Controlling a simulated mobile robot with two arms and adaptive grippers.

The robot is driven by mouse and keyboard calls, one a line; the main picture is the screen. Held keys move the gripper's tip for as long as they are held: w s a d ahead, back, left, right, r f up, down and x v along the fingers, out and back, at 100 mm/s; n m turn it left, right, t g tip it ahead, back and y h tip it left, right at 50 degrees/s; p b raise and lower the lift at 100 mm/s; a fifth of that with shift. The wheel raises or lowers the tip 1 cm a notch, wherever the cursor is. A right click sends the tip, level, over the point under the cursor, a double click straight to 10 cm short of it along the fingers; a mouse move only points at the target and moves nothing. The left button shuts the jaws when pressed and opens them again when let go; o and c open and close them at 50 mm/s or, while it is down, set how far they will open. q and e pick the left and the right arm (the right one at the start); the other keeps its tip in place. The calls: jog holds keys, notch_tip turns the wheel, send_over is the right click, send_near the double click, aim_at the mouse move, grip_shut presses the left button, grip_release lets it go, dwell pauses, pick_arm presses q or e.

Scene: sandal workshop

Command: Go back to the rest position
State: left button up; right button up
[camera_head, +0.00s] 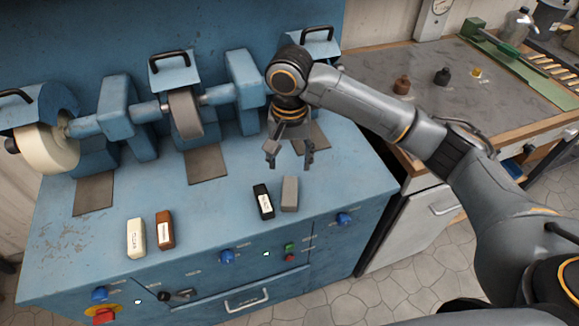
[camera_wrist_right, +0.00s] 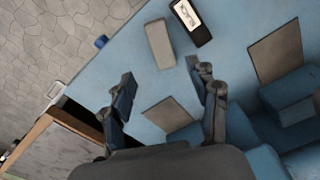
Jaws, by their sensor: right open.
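My right gripper (camera_head: 289,158) is open and empty above the blue machine bench (camera_head: 340,185), behind a black labelled block (camera_head: 263,201) and a grey block (camera_head: 290,193). In the right wrist view its open fingers (camera_wrist_right: 168,98) point toward the bench top. The grey block (camera_wrist_right: 160,44) lies beyond the fingertips there, with the black block (camera_wrist_right: 190,22) to its right. Nothing is between the fingers. My left gripper is not in view.
A white block (camera_head: 136,238) and a brown block (camera_head: 165,230) lie at the bench's left. Grinding wheels (camera_head: 185,112) and their blue housings line the back. A workbench (camera_head: 430,70) with small bottles stands at right. The bench front centre is clear.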

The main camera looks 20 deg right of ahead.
dwell(0.5)
jog(key=s+a+f+n, duration=0.1)
jog(key=f, duration=0.1)
jog(key=s+a+f+n+y, duration=0.1)
jog(key=s+a+f, duration=0.1)
jog(key=s+a+f+n+y, duration=0.1)
jog(key=a+f, duration=0.1)
jog(key=shift+s+a+f+t, duration=0.2)
jog(key=shift+s+f+t, duration=0.1)
jog(key=shift+s, duration=0.1)
jog(key=s+a+f+n+t+y, duration=0.1)
jog(key=s+a+f+n+y, duration=0.15)
jog(key=s+f, duration=0.2)
jog(key=s+d+f+t+h, duration=0.1)
jog(key=s+d+f+h, duration=0.1)
jog(key=s+d, duration=0.55)
jog(key=s+d+f+t+h, duration=0.1)
jog(key=s+d+f+h, duration=0.15)
jog(key=s+d, duration=0.5)
notch_tip(320, 180, down, 28)
jog(key=s+a+g, duration=0.1)
jog(key=s, duration=0.1)
jog(key=s+d+f+n+g, duration=0.1)
jog(key=s+d+f, duration=0.1)
jog(key=s+f, duration=1.2)
jog(key=shift+s+d+g, duration=0.3)
jog(key=shift+s+d, duration=0.1)
jog(key=shift+s, duration=0.65)
